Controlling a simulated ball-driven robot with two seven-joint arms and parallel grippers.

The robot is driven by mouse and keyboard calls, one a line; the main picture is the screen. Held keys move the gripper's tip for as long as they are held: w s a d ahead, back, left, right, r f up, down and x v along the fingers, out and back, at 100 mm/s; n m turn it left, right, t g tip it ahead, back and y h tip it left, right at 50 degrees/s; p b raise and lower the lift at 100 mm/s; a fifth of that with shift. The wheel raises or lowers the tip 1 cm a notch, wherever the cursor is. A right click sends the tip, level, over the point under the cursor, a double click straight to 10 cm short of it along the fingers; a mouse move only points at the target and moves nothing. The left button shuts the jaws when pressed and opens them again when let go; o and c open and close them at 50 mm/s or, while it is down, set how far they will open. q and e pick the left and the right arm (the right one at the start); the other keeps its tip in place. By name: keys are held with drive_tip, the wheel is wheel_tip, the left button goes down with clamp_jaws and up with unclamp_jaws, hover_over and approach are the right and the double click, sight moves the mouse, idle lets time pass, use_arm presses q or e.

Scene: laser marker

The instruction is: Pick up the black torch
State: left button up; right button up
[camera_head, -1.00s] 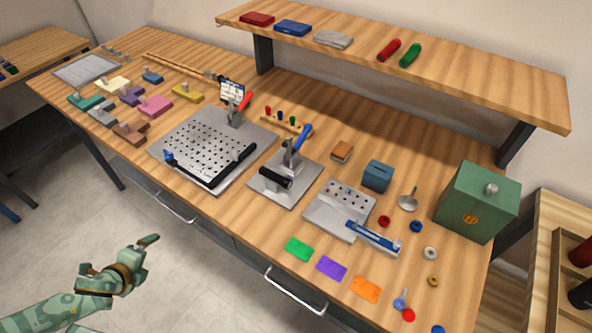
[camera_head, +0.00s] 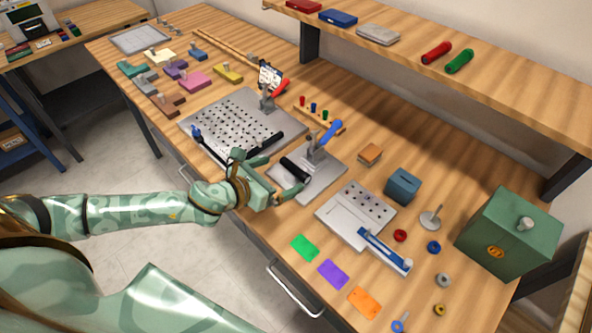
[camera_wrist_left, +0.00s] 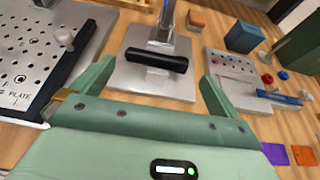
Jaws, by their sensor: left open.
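The black torch (camera_head: 294,168) is a short dark cylinder lying on the grey metal plate of the blue-handled clamp (camera_head: 327,133). It also shows in the left wrist view (camera_wrist_left: 156,60), lying crosswise ahead of the fingers. My left gripper (camera_head: 279,175) is open and empty at the front edge of that plate. In the left wrist view its fingers (camera_wrist_left: 156,78) are spread wide, with the torch beyond and between their tips, apart from both. My right gripper is in neither view.
The perforated plate (camera_head: 235,118) with a black front bar lies left of the gripper. A grey fixture (camera_head: 345,215) with a blue tool (camera_head: 384,250) is to the right. The clamp's post stands just behind the torch. Coloured cards lie near the front edge.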

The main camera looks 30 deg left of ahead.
sight(293, 168)
use_arm(q)
drive_tip(key=b+x, duration=0.1)
drive_tip(key=x, duration=0.5)
drive_tip(key=shift+w+f, duration=0.15)
drive_tip(key=shift+w, duration=0.15)
drive_tip(key=shift+a, duration=0.1)
drive_tip(key=c, duration=0.8)
